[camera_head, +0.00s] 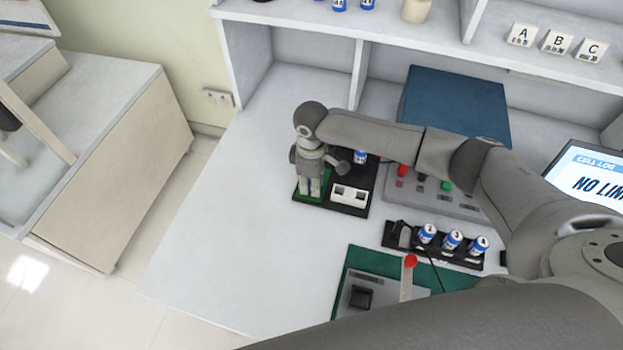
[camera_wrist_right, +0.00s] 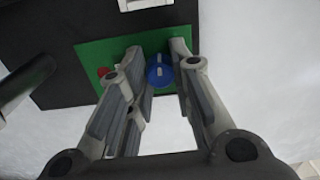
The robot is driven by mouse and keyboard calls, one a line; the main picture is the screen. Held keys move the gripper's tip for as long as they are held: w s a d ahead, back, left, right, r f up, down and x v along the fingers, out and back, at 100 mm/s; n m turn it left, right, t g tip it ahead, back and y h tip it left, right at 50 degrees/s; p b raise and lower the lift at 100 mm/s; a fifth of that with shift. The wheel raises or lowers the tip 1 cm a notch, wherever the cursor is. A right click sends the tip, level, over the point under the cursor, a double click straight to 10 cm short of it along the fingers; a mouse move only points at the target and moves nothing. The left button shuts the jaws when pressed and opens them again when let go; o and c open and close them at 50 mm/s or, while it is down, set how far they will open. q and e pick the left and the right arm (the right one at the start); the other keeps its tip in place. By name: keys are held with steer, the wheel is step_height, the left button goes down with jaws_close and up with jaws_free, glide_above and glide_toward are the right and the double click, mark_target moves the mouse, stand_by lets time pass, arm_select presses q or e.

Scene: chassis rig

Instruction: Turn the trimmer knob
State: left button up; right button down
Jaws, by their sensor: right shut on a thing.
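The blue trimmer knob (camera_wrist_right: 160,75) with a pale slot mark sits on a small green board (camera_wrist_right: 95,55) in the right wrist view. My right gripper (camera_wrist_right: 156,52) points down at the board, with one finger on each side of the knob, and is shut on it. In the head view my right gripper (camera_head: 311,185) stands over the left end of the black fixture (camera_head: 355,209) and hides the knob. The board's edge (camera_head: 326,190) shows beside the fingers. My left gripper is not in view.
A white socket block (camera_head: 349,195) and a blue-labelled can (camera_head: 360,156) are beside the gripper. A grey panel with coloured buttons (camera_head: 455,205), a rack of several cans (camera_head: 435,254) and a green mat with a red-knobbed lever (camera_head: 410,262) lie right. The table's left part is clear.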

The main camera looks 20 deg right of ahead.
steer(key=c, duration=1.3)
jaws_free()
steer(key=shift+o, duration=0.2)
step_height(320, 180, up, 12)
